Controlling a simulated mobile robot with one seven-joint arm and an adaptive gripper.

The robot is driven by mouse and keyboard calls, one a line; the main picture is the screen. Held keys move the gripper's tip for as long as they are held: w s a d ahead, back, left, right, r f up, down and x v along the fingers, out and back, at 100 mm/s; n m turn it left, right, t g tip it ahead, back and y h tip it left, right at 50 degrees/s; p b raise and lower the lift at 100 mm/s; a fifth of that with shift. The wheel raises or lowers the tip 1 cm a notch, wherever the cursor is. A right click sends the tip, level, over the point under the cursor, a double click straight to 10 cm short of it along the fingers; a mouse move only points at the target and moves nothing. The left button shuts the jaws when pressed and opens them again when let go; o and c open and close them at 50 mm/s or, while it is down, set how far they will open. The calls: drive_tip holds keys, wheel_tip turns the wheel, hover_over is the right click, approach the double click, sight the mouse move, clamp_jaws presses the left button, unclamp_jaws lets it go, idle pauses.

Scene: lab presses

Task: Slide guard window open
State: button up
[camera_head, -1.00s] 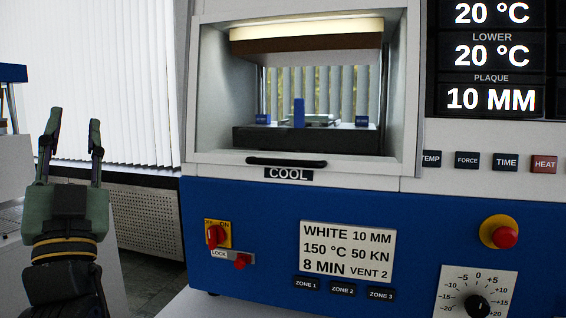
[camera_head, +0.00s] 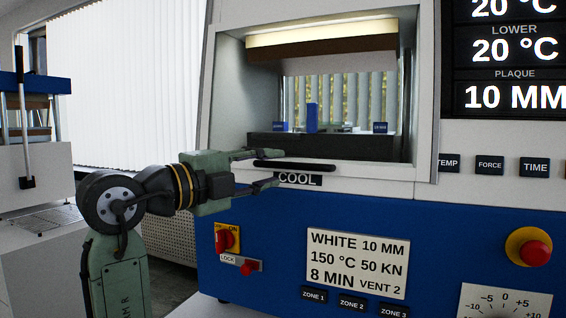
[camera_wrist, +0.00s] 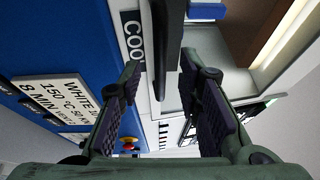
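The guard window (camera_head: 350,100) is a clear pane on the front of the white and blue press, and the press chamber shows through it. Its black bar handle (camera_head: 310,167) runs level along the bottom edge, just above the COOL label (camera_head: 298,179). My gripper (camera_head: 270,169) reaches in from the left at handle height. It is open, one finger above and one below the handle's left end. In the wrist view the handle (camera_wrist: 168,35) lies between and ahead of the open fingers (camera_wrist: 160,85). Contact with it cannot be told.
Below the window are a red switch (camera_head: 228,239), a red lock knob (camera_head: 250,266) and a white recipe card (camera_head: 357,263). A red stop button (camera_head: 534,253) is at the right. Another press (camera_head: 32,160) stands at the left.

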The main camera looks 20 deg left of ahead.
sight(280, 166)
drive_tip(key=shift+x, duration=2.25)
clamp_jaws()
